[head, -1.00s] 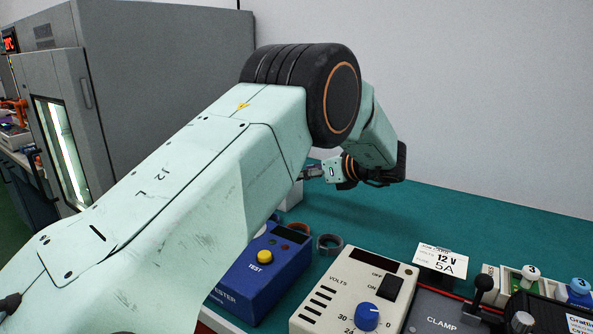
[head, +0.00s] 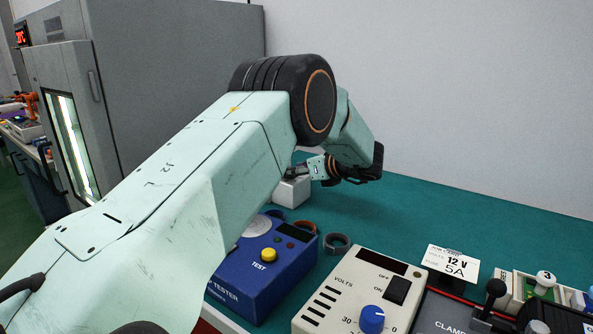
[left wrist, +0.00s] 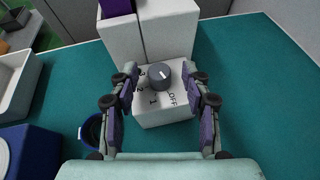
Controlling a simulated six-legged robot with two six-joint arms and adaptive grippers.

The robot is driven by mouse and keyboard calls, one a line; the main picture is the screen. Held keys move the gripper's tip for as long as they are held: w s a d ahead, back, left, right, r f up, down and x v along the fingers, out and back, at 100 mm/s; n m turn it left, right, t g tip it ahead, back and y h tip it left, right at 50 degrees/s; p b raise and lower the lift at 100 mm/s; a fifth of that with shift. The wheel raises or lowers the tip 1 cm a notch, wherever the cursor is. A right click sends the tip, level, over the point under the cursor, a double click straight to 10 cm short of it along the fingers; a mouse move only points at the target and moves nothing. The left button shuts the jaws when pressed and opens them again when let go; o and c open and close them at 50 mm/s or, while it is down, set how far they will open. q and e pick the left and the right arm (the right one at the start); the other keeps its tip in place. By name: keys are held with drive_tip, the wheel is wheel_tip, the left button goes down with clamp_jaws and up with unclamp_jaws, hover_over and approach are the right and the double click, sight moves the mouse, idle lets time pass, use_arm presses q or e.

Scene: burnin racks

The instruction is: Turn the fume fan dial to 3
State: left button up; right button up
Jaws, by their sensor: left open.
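The fume fan dial is a round dark grey knob (left wrist: 160,75) with a light pointer mark, on a white box (left wrist: 166,118). OFF, 1, 2 and what looks like 3 are printed around it. The pointer's exact setting is too small to tell. In the head view the white box (head: 291,191) stands at the back of the bench, partly hidden by my left arm. My left gripper (left wrist: 160,72) is open, one finger on each side of the knob; I cannot tell whether they touch it. It also shows over the box in the head view (head: 295,174). My right gripper is out of view.
A blue tester (head: 262,270) and a cream power supply (head: 355,292) stand in front of the box. A dark ring (head: 337,243) lies nearby. White blocks (left wrist: 168,35) stand just behind the dial box.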

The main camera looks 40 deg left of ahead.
use_arm(q)
drive_tip(key=shift+s+a+f, duration=0.1)
drive_tip(key=shift+a+f, duration=0.05)
drive_tip(key=shift+a, duration=0.25)
drive_tip(key=shift+d, duration=0.25)
drive_tip(key=c, duration=0.6)
drive_tip(key=shift+a, duration=0.1)
clamp_jaws()
drive_tip(key=shift+s+m+t+h+b, duration=0.15)
drive_tip(key=shift+m+t+h+b, duration=0.25)
drive_tip(key=shift+m+t+b, duration=1.2)
